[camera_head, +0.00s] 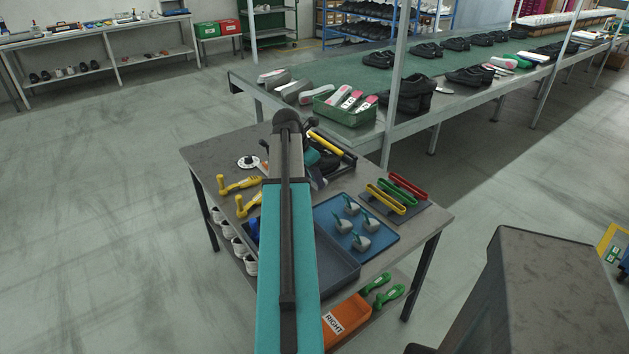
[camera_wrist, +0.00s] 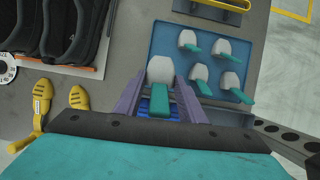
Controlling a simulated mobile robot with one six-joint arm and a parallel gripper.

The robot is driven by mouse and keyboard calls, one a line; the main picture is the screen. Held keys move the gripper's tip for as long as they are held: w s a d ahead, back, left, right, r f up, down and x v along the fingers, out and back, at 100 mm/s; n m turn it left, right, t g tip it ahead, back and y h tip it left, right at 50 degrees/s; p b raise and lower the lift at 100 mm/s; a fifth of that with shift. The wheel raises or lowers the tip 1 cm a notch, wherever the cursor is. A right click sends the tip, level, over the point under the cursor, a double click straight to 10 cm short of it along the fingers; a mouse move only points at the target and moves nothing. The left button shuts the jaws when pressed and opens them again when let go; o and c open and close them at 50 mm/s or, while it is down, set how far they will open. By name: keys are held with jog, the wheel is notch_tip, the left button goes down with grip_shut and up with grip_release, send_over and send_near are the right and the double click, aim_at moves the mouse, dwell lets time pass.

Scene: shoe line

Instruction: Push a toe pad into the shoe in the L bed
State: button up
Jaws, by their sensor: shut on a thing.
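My gripper (camera_wrist: 159,85) has its purple fingers closed on a toe pad (camera_wrist: 161,68), a pale grey block with a teal tab, held above the table. Several like pads sit on a blue mat (camera_wrist: 212,96) right of the gripper in the wrist view; the mat also shows in the head view (camera_head: 384,246). Two dark open shoes (camera_wrist: 72,30) lie at the upper left of the wrist view, apart from the pad. I cannot tell which is in the L bed. In the head view my arm hides the gripper and most of the shoe area.
Yellow handled tools (camera_wrist: 42,105) lie left of the gripper, below the shoes. A white dial (camera_head: 248,162) stands beside the shoe area. Yellow, green and red holders (camera_head: 386,198) stand at the table's right. A grey-blue tray (camera_head: 343,275) and an orange RIGHT bin (camera_head: 347,319) are near the front.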

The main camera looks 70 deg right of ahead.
jog(key=w+a+n+t, duration=0.1)
jog(key=w+a+n, duration=0.1)
jog(key=w+a, duration=0.6)
jog(key=w+a+n, duration=0.2)
jog(key=w+a, duration=0.2)
jog(key=w, duration=0.8)
jog(key=w+a+f+n+t, duration=0.1)
jog(key=w+a+f, duration=0.2)
jog(key=w+a, duration=0.55)
jog(key=w+a+f+n, duration=0.1)
jog(key=w+a+f, duration=0.2)
jog(key=w+a, duration=0.55)
jog(key=w+a+f+n+b, duration=0.1)
jog(key=w+a+f, duration=0.1)
jog(key=a, duration=0.9)
jog(key=w+a+f, duration=0.1)
jog(key=a+f, duration=0.2)
jog(key=a, duration=0.9)
jog(key=s+a+f+m+g, duration=0.1)
jog(key=s+a+m, duration=0.1)
jog(key=a+m, duration=0.2)
jog(key=s+a+f+m+g, duration=0.1)
jog(key=a+m, duration=0.3)
jog(key=a, duration=0.7)
jog(key=shift+s+a+f+b, duration=0.25)
jog(key=shift+s+f+b, duration=0.2)
jog(key=shift+f, duration=0.3)
